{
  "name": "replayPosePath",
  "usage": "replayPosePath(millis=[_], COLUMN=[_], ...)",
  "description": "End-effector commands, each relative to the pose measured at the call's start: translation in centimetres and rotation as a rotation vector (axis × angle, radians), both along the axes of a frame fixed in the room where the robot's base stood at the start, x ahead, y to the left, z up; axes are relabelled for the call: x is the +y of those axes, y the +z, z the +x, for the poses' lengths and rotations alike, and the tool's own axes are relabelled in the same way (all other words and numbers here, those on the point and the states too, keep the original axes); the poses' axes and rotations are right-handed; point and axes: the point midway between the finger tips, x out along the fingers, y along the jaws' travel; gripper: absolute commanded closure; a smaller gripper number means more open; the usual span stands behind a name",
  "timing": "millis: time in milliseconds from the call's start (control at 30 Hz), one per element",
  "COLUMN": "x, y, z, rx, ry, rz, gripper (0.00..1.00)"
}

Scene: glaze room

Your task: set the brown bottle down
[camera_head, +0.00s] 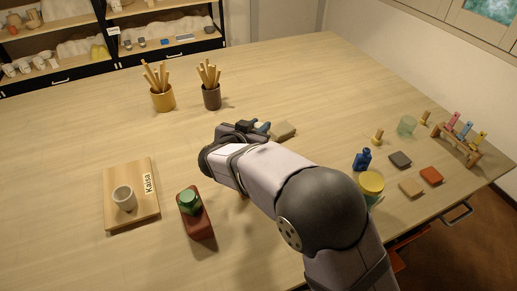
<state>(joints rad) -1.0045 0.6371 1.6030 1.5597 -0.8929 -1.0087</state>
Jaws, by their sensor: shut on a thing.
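My arm reaches in from the lower right and its wrist is over the middle of the table. No thing can be surely made out as that bottle. A red-brown block-like thing (202,226) with a green piece (188,198) at its top stands left of the arm, with no fingers seen on it.
A wooden board (118,217) with a pale cup (124,198) lies at left. Brush cups (163,99) (211,97) stand behind. A sponge-like block (283,131) lies beyond the arm. A blue bottle (362,160), yellow-lidded jar (370,184), tiles (431,176) and rack (458,148) crowd the right. The front left is clear.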

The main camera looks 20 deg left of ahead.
Motion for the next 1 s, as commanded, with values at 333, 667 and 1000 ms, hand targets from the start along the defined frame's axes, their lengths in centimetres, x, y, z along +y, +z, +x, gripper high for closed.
replayPosePath(millis=[333, 667, 1000], x=[0.0, 0.0, 0.1], y=[-3.6, -5.9, -7.3], z=[0.0, 0.0, 0.0], rx=[0.000, 0.002, -0.001], ry=[0.000, 0.000, 0.000], rz=[0.000, -0.003, 0.002], gripper=[1.00, 1.00, 1.00])
